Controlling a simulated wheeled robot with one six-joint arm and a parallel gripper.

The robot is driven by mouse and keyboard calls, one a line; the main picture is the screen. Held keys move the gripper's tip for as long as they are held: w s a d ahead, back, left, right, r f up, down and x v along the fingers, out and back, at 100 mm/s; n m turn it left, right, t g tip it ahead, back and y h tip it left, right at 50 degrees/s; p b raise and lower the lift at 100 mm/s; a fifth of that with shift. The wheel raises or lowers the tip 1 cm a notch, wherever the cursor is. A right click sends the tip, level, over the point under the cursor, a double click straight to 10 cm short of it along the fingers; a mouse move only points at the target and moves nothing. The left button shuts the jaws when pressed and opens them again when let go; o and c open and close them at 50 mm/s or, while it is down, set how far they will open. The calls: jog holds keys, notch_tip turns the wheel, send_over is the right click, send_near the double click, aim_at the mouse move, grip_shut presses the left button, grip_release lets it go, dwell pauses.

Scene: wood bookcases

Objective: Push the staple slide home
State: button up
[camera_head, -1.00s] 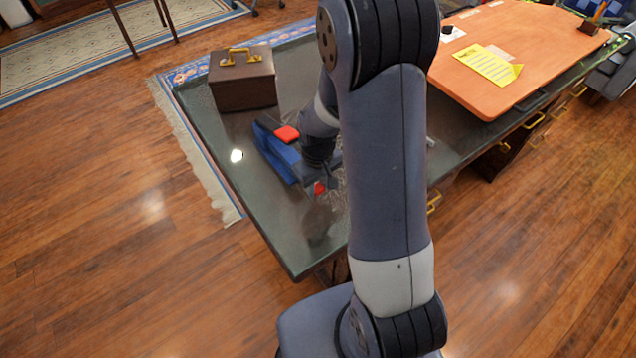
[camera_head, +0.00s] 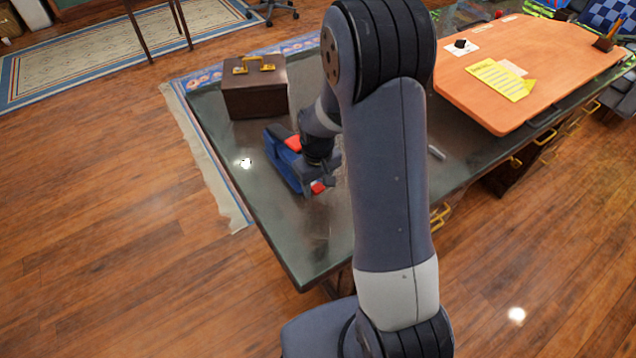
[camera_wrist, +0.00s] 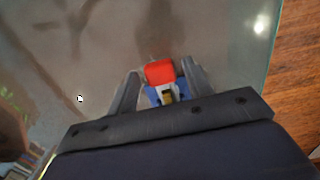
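A blue stapler (camera_head: 283,163) with a red patch (camera_head: 293,143) on top lies on the dark desk, partly hidden by my arm. The red end of its staple slide (camera_head: 317,187) shows at the near end, close to the blue body. My gripper (camera_head: 326,181) is low over that end. In the wrist view, the red slide end (camera_wrist: 160,72) sits between my two spread fingers (camera_wrist: 160,82), with blue, white and brass-coloured parts behind it. A narrow gap shows at the left finger; contact on the right is unclear. Whether the slide is fully in cannot be told.
A brown case (camera_head: 255,93) with a yellow handle stands behind the stapler. An orange board (camera_head: 520,75) with a yellow paper (camera_head: 500,79) lies on the right part of the desk (camera_head: 310,245). The near desk corner is bare.

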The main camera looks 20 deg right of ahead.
jog(key=shift+o, duration=0.3)
jog(key=shift+r, duration=0.1)
notch_tip(320, 180, up, 11)
jog(key=shift+f, duration=0.2)
